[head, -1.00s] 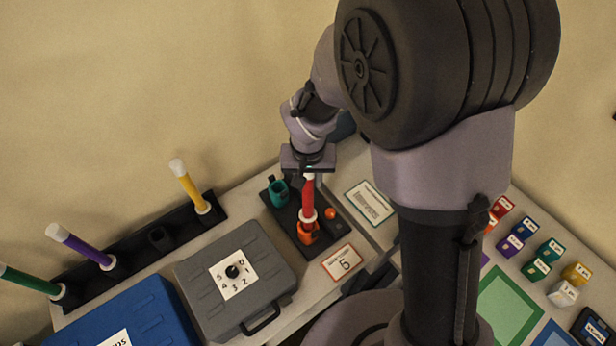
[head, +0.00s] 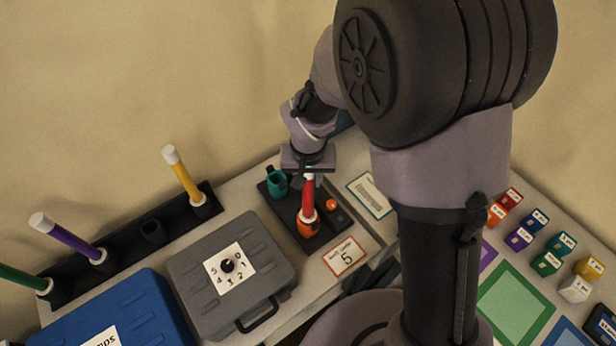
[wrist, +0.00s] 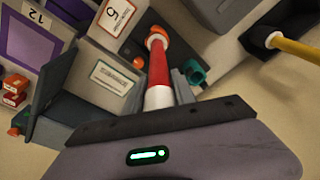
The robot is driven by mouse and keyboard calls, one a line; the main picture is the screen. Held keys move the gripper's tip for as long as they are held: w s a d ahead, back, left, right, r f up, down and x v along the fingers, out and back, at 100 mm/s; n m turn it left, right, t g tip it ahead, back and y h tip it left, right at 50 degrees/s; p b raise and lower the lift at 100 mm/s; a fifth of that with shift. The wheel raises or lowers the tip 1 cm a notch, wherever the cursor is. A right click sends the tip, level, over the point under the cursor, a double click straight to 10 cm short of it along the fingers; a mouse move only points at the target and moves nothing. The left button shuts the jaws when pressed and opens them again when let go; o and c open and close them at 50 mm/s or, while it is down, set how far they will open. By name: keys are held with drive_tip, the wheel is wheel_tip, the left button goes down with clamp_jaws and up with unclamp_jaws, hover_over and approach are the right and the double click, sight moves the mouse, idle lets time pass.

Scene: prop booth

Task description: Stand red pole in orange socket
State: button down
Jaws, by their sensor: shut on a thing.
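The red pole (head: 308,197) with white ends stands near upright. Its lower end is at the orange socket (head: 308,227) on a dark base plate, and the socket's wall hides the very bottom of the pole. My gripper (head: 309,172) is shut on the pole's upper white end, above the socket. In the wrist view the red pole (wrist: 159,62) runs from my gripper (wrist: 159,97) to the orange socket (wrist: 157,32). I cannot tell whether the pole rests on the socket's floor.
A teal socket (head: 277,184) and an orange knob (head: 331,205) sit on the same plate. A dark rack (head: 128,246) at left holds yellow, purple and green poles and one empty hole. A grey case (head: 262,283) and a blue case (head: 136,315) stand in front.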

drive_tip(key=c, duration=0.9)
unclamp_jaws()
drive_tip(key=shift+f, duration=0.1)
drive_tip(key=shift+c, duration=0.2)
wheel_tip(320, 180, up, 17)
drive_tip(key=s+p, duration=0.2)
drive_tip(key=p, duration=0.1)
drive_tip(key=shift+s, duration=0.35)
drive_tip(key=s+d+f+m+t+y+b, duration=0.1)
drive_tip(key=s+d+f+m+t+b, duration=0.1)
drive_tip(key=s+d+f+b, duration=0.2)
drive_tip(key=s+d+f+m+t+y+b, duration=0.1)
drive_tip(key=s+d+f+m+t+b, duration=0.1)
drive_tip(key=s+d+f+b, duration=0.2)
drive_tip(key=s+f+b, duration=0.3)
drive_tip(key=s+b, duration=0.4)
drive_tip(key=b, duration=0.4)
drive_tip(key=shift+d+f, duration=0.2)
drive_tip(key=shift+f, duration=0.1)
